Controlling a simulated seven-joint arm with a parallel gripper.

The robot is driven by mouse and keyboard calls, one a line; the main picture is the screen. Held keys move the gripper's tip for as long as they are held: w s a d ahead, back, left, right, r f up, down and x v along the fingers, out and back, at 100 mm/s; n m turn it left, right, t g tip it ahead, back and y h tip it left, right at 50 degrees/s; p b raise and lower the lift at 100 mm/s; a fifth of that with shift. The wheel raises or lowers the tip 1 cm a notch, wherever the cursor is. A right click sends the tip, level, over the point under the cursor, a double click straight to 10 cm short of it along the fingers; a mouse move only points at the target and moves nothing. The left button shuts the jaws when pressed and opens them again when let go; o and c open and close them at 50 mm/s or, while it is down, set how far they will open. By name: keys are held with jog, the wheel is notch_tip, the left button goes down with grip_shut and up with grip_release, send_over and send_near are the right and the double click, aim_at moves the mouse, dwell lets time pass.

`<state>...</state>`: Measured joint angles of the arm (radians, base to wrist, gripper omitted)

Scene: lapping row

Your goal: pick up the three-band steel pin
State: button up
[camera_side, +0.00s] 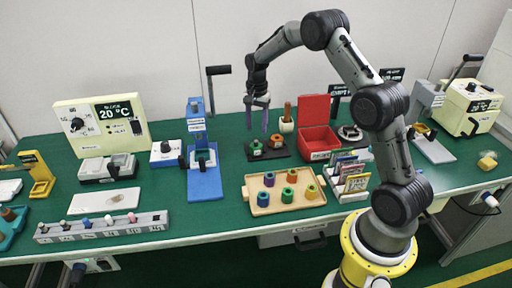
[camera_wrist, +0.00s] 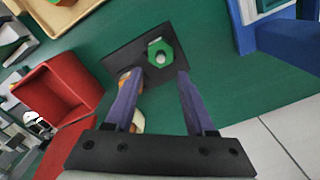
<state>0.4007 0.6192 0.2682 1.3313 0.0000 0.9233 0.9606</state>
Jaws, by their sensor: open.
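My gripper (camera_side: 257,129) is open and points down above a black plate (camera_side: 273,152) at the back middle of the table. In the wrist view my gripper (camera_wrist: 158,72) has its two purple fingers apart, with nothing held between them. A green hex piece (camera_wrist: 161,54) sits on the plate just past the fingertips, with a small grey metal top (camera_wrist: 156,44) in its middle. This may be the steel pin, but I cannot make out any bands. The side view shows the green piece (camera_side: 256,147) and a reddish piece (camera_side: 277,141) beside it.
An open red box (camera_side: 318,140) stands right of the plate, with a brown-handled tool in a pale holder (camera_side: 287,123) between. A blue press stand (camera_side: 205,183) is to the left. A wooden tray (camera_side: 262,208) with several coloured hex pieces lies in front.

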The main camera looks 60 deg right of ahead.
aim_at(256, 141)
jog(key=shift+a+f, duration=0.15)
jog(key=shift+f, duration=1.3)
jog(key=shift+a+f, duration=0.15)
jog(key=shift+f, duration=1.25)
grip_shut()
jog(key=shift+r, duration=0.1)
